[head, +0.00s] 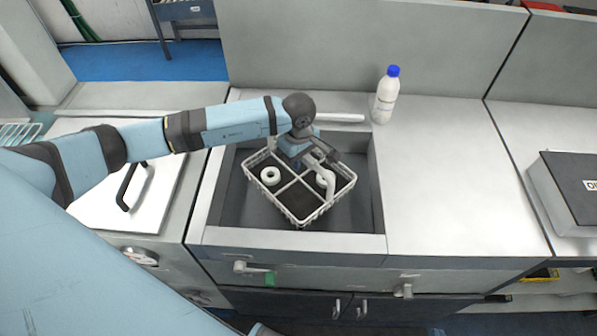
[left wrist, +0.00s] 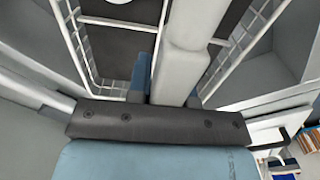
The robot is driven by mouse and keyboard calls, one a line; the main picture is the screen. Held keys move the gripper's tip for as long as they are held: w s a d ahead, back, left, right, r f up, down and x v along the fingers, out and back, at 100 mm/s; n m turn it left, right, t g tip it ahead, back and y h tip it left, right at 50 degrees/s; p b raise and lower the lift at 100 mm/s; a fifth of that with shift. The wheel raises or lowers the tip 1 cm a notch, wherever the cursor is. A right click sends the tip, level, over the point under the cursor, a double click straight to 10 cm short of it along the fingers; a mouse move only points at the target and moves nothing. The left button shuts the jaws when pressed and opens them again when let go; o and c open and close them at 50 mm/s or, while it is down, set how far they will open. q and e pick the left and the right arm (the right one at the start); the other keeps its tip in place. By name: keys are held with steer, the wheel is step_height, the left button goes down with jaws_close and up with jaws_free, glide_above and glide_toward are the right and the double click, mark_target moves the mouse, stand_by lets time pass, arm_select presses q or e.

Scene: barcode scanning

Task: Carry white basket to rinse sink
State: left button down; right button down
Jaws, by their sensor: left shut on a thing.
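The white wire basket (head: 302,220) sits inside the grey sink (head: 232,205), turned at an angle to the sink walls. It is split into compartments, and a white ring-shaped thing (head: 270,176) lies in the left one. My left gripper (head: 299,168) reaches down over the middle of the basket and is shut on it, around its central divider as far as I can tell; its fingertips are partly hidden. The basket's wire sides also show in the left wrist view (left wrist: 75,35). My right gripper is not in view.
A white curved faucet pipe (head: 327,182) hangs over the basket close beside my left gripper. A white bottle with a blue cap (head: 386,97) stands behind the sink's right corner. The counter right of the sink is clear up to a grey box (head: 570,195).

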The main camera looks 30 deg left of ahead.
mark_target(299, 177)
arm_select(q)
step_height(299, 177, down, 2)
steer(key=shift+f, duration=0.25)
steer(key=shift+f+p, duration=0.3)
steer(key=shift+f, duration=1.8)
steer(key=c, duration=1.5)
jaws_free()
steer(key=shift+f, duration=0.25)
steer(key=o, duration=0.5)
steer(key=shift+r, duration=0.1)
steer(key=shift+c, duration=0.2)
steer(key=shift+r, duration=0.1)
step_height(299, 177, up, 12)
steer(key=shift+r+b, duration=0.1)
steer(key=shift+b, duration=0.95)
